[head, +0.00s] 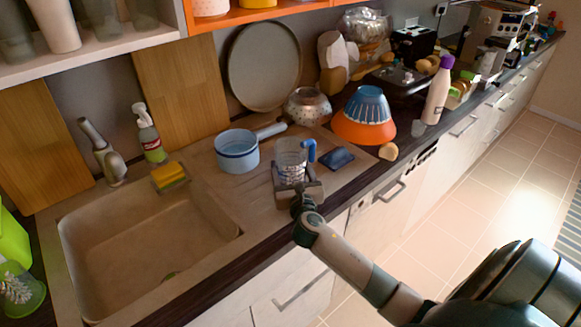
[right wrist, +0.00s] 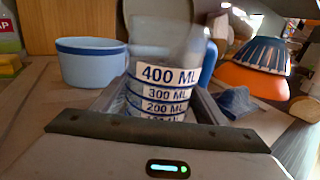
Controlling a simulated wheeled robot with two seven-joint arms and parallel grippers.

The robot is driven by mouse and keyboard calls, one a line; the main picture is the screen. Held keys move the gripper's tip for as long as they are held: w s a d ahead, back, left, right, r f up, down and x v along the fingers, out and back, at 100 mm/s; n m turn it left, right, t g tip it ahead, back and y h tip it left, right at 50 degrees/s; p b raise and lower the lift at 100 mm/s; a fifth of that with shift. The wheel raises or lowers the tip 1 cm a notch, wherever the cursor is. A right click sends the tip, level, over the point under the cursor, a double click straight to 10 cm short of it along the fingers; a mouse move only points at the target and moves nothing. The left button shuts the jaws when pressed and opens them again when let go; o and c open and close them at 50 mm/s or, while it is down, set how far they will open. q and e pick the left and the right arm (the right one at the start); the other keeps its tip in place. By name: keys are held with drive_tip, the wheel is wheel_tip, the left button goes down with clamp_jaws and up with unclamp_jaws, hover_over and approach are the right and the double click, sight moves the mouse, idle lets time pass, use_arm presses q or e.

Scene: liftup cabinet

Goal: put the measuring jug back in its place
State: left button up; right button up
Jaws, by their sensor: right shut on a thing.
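The measuring jug (head: 291,158) is clear with a blue handle and stands upright over the counter beside the sink. In the right wrist view the jug (right wrist: 163,85) fills the middle, its volume marks facing me and its handle to the right. My right gripper (head: 296,182) is shut on the jug's lower part, with a finger on each side. Whether the jug's base touches the counter is hidden by the gripper. My left gripper is in neither view.
A blue pot (head: 238,150) stands left of the jug, and a dark blue cloth (head: 337,159) lies to its right. Stacked orange and blue bowls (head: 365,125) stand behind. The sink (head: 145,240) is at left. An open shelf with an orange section (head: 235,14) hangs above.

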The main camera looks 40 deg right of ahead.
drive_tip(key=o, duration=1.4)
drive_tip(key=shift+f, duration=0.1)
drive_tip(key=shift+o, duration=0.2)
drive_tip(key=b+v, duration=0.2)
drive_tip(key=v, duration=1)
